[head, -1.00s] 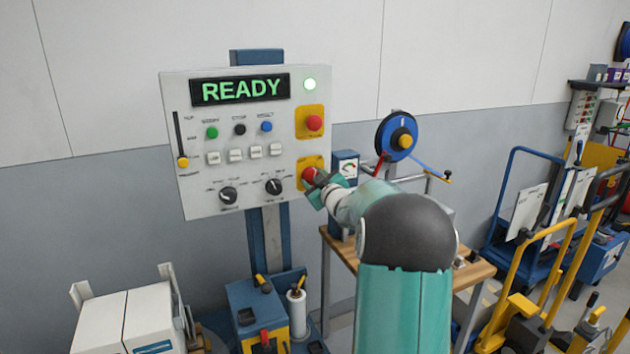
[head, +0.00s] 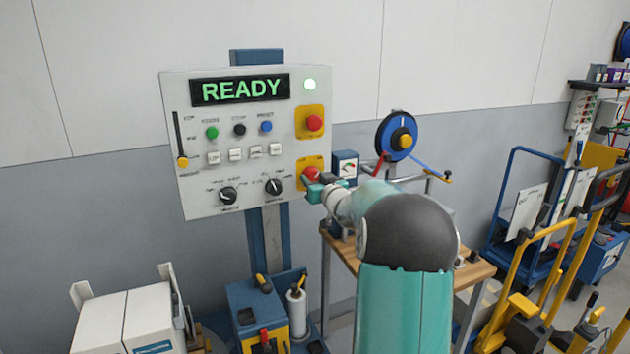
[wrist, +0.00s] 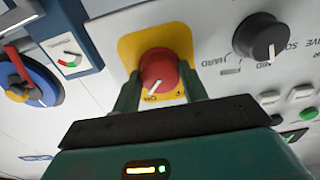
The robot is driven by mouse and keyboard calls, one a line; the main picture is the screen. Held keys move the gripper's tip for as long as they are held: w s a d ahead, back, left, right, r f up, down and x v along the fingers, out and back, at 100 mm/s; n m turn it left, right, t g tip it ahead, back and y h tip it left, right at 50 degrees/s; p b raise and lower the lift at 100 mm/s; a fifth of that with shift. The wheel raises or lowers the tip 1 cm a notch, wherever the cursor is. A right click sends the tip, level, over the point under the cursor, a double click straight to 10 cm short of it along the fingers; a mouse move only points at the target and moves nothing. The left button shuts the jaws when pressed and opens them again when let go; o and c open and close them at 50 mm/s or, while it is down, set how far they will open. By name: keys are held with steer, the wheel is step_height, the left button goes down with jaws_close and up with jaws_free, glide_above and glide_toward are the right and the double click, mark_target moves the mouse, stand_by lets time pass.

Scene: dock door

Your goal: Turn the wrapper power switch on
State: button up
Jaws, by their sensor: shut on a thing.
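The wrapper panel (head: 190,120) is a white board on a blue post, and its display (head: 240,90) reads READY in green. A lamp (head: 310,84) beside the display is lit. The power switch is a red round knob (head: 311,174) on a yellow plate at the panel's lower right. In the wrist view the red knob (wrist: 160,70) has a white pointer line slanting to the lower left. My gripper (head: 314,184) is shut on this knob, with one finger on each side of it in the wrist view (wrist: 160,92). The fingers partly cover the plate's lettering.
Another red button (head: 314,123) on a yellow plate sits just above. Black dials (head: 274,186) lie left of the switch. A gauge box (head: 345,166) and a blue reel (head: 397,137) stand close on the right, behind my arm.

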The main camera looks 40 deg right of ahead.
steer(key=o, duration=1)
steer(key=v, duration=1.3)
steer(key=shift+s+a, duration=0.15)
steer(key=shift+s, duration=0.2)
